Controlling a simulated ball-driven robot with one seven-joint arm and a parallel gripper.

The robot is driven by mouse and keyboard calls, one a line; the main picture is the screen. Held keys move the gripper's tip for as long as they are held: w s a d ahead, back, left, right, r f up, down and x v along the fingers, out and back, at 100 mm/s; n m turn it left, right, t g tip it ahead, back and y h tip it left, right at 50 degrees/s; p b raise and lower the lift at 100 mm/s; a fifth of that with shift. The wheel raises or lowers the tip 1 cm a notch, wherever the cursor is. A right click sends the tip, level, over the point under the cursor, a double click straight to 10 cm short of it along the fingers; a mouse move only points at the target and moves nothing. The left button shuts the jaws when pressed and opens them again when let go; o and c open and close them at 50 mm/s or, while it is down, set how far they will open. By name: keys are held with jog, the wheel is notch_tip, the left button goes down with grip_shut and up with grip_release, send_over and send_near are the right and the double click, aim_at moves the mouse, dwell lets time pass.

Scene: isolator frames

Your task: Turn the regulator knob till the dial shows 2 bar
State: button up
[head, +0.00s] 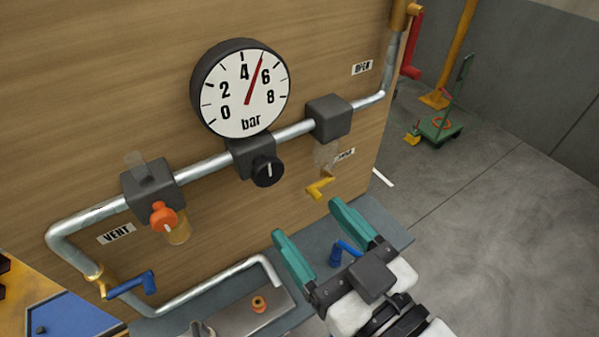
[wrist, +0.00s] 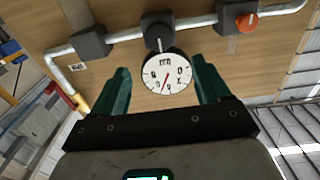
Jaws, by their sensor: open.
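The round dial (head: 224,95), marked in bar, has its red needle between 4 and 6, at about 5. The black regulator knob (head: 267,171), with a white mark, sits on a dark block below the dial. In the wrist view the dial (wrist: 167,75) appears upside down, with the knob (wrist: 158,32) above it. My gripper (head: 309,222) is open and empty, its teal fingers apart, below and to the right of the knob in the head view. It is not touching the knob. In the wrist view its fingers (wrist: 161,68) frame the dial.
An orange knob (head: 163,217) sits left on the same pipe (head: 204,165). A grey bench (head: 400,238) lies below the panel.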

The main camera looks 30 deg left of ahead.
aim_at(270, 173)
jog(key=shift+b+x, duration=5.4)
jog(key=shift+b, duration=0.35)
jog(key=shift+c, duration=0.4)
jog(key=c, duration=0.9)
